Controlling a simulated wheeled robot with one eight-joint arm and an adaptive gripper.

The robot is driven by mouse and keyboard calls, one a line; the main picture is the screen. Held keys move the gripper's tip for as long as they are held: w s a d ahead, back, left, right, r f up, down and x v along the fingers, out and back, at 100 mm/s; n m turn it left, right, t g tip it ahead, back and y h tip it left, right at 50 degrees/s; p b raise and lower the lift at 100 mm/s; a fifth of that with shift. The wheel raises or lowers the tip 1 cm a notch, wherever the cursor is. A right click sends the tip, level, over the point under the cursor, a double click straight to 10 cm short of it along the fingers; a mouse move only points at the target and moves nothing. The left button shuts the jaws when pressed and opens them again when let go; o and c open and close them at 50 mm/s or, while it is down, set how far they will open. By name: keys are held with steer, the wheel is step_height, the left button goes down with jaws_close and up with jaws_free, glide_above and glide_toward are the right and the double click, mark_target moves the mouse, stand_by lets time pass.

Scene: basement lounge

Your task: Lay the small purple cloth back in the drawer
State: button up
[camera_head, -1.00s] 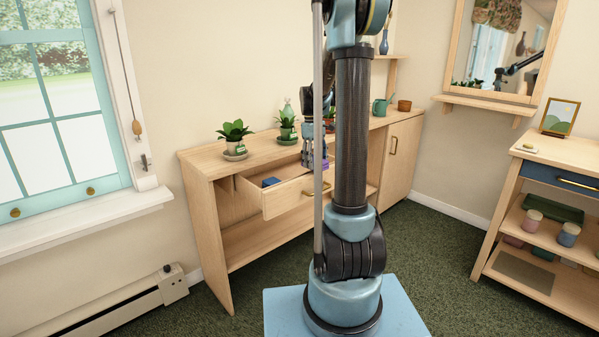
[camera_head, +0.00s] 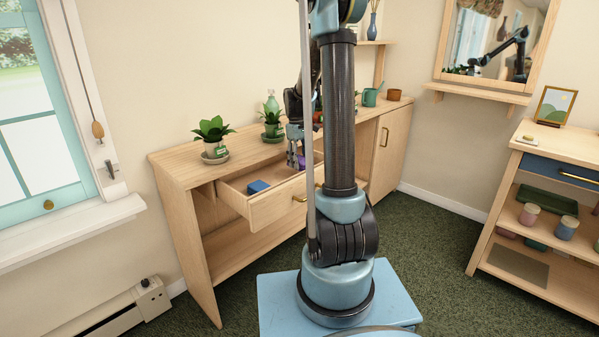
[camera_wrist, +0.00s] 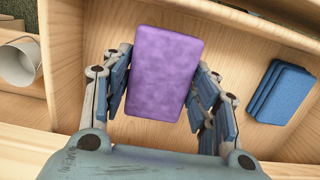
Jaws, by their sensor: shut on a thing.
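The small purple cloth (camera_wrist: 163,72) is a folded rectangular pad between the fingers of my gripper (camera_wrist: 160,95) in the wrist view. My gripper is shut on it. In the head view, my gripper (camera_head: 295,160) points down at the open drawer (camera_head: 262,213), with a bit of the purple cloth (camera_head: 301,162) showing beside the fingers. The drawer's wooden floor (camera_wrist: 235,75) lies beneath the cloth in the wrist view. I cannot tell whether the cloth touches that floor.
A folded blue cloth (camera_wrist: 283,92) lies in the drawer; it also shows in the head view (camera_head: 258,186). Potted plants (camera_head: 214,135) and a teal watering can (camera_head: 371,96) stand on the sideboard top (camera_head: 185,165). A white pot (camera_wrist: 20,62) shows at the wrist view's left.

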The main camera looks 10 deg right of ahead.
step_height(320, 180, down, 4)
steer(key=shift+a+r, duration=0.1)
steer(key=shift+r, duration=0.05)
steer(key=shift+s+f, duration=0.1)
steer(key=shift+f, duration=0.25)
steer(key=shift+c, duration=0.4)
steer(key=o, duration=1.2)
steer(key=shift+r, duration=0.1)
